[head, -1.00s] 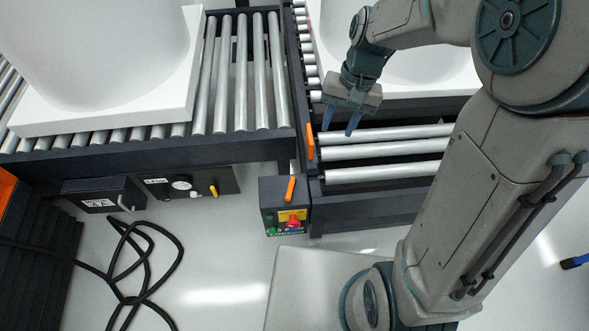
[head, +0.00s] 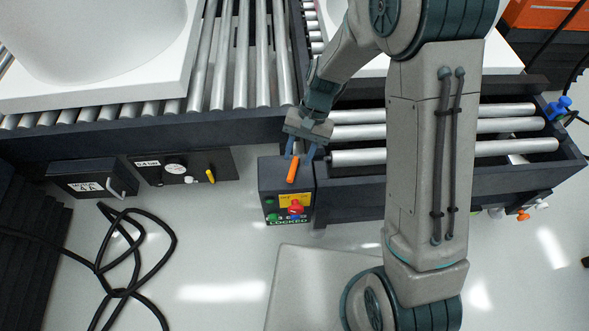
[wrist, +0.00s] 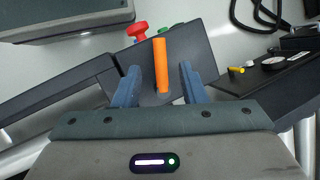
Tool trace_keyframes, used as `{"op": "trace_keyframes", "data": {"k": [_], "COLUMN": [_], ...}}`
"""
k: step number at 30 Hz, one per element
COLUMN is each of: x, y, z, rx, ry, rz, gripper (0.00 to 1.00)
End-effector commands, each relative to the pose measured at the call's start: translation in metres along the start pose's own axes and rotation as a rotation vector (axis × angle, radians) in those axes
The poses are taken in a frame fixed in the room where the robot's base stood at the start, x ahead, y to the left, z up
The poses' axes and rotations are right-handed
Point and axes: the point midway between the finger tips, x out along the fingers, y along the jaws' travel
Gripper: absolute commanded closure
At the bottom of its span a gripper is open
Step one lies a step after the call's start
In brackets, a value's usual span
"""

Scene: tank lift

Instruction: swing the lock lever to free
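The orange lock lever (head: 292,170) stands on top of a dark control box (head: 270,183) at the end of the roller conveyor. The box's front sign reads LOCKED. My gripper (head: 298,155) is over the box with its blue fingers pointing at the lever. In the wrist view the lever (wrist: 160,66) lies between the two fingers of my gripper (wrist: 160,75), with a gap on each side. The gripper is open and holds nothing. Touch between fingers and lever does not show.
The box front carries a red knob (head: 295,206) and green buttons. A panel (head: 184,166) with a gauge and yellow handle is to the left. A black cable (head: 135,265) lies on the floor. A white tank (head: 100,40) stands on the left rollers.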

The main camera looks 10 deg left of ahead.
Motion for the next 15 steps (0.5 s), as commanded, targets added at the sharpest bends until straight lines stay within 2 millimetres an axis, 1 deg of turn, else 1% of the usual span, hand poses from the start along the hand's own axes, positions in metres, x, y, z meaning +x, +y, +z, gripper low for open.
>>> {"op": "trace_keyframes", "data": {"k": [1,6,10,15], "x": [0.014,0.038,0.048,0.051], "y": [0.001,0.000,0.000,0.000], "z": [-0.001,-0.001,0.000,0.000], "rx": [-0.001,-0.001,-0.002,-0.002], "ry": [-0.002,-0.001,0.000,0.002], "rz": [0.001,0.000,0.000,0.000], "gripper": [0.62,0.62,0.62,0.62]}}
